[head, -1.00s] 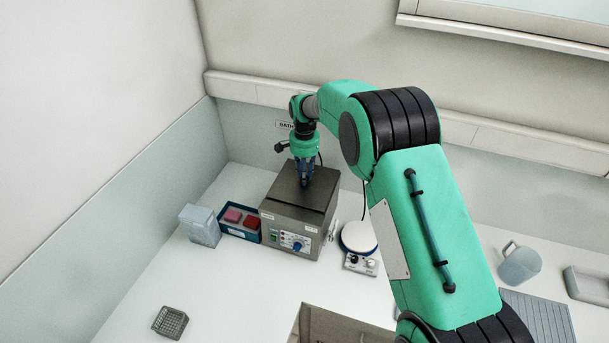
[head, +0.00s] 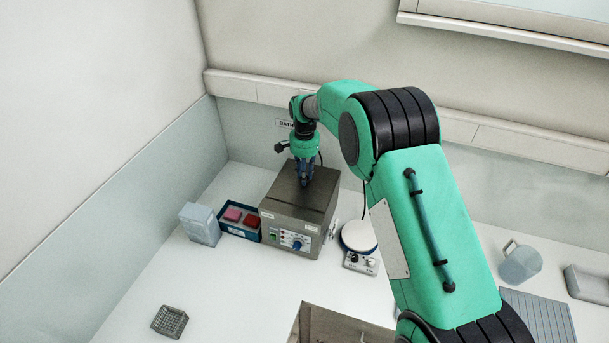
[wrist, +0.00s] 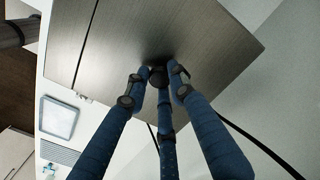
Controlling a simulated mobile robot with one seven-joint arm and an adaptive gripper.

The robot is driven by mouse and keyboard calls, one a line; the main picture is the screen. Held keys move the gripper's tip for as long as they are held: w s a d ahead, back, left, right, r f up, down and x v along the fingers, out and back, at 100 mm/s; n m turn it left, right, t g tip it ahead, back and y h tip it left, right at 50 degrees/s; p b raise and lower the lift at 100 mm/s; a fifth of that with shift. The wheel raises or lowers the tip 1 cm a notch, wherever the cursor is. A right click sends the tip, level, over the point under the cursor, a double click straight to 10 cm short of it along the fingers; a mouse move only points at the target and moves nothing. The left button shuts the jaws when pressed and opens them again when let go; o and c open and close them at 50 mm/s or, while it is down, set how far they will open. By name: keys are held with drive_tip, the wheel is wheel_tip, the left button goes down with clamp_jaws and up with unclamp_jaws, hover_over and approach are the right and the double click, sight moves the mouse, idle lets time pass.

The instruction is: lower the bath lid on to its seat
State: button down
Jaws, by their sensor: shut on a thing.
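The bath (head: 290,238) is a grey metal box with a dial and buttons on its front, standing at the back of the bench. Its lid (head: 322,196) is a flat brushed-metal plate on top, and it looks level and down on the bath. In the wrist view the lid (wrist: 205,35) fills much of the picture, with a dark seam at its left. My gripper (head: 305,184) is above the lid. Its blue fingers (wrist: 158,78) are shut on the lid's dark knob (wrist: 157,77). I cannot tell whether a thin gap stays under the lid.
A blue tray (head: 224,228) with pink and red blocks and a pale translucent box (head: 200,224) stand left of the bath. A round-topped hotplate (head: 359,237) stands close on its right. A small grey rack (head: 170,321) lies in front, with clear bench around it.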

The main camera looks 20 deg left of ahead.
drive_tip(key=shift+r, duration=0.1)
drive_tip(key=c, duration=0.9)
unclamp_jaws()
drive_tip(key=shift+r+p, duration=0.45)
drive_tip(key=shift+r, duration=1)
drive_tip(key=shift+r, duration=0.2)
drive_tip(key=shift+r+p, duration=0.55)
drive_tip(key=shift+r, duration=0.75)
drive_tip(key=shift+r, duration=0.1)
drive_tip(key=shift+r+p, duration=0.55)
drive_tip(key=shift+r, duration=0.85)
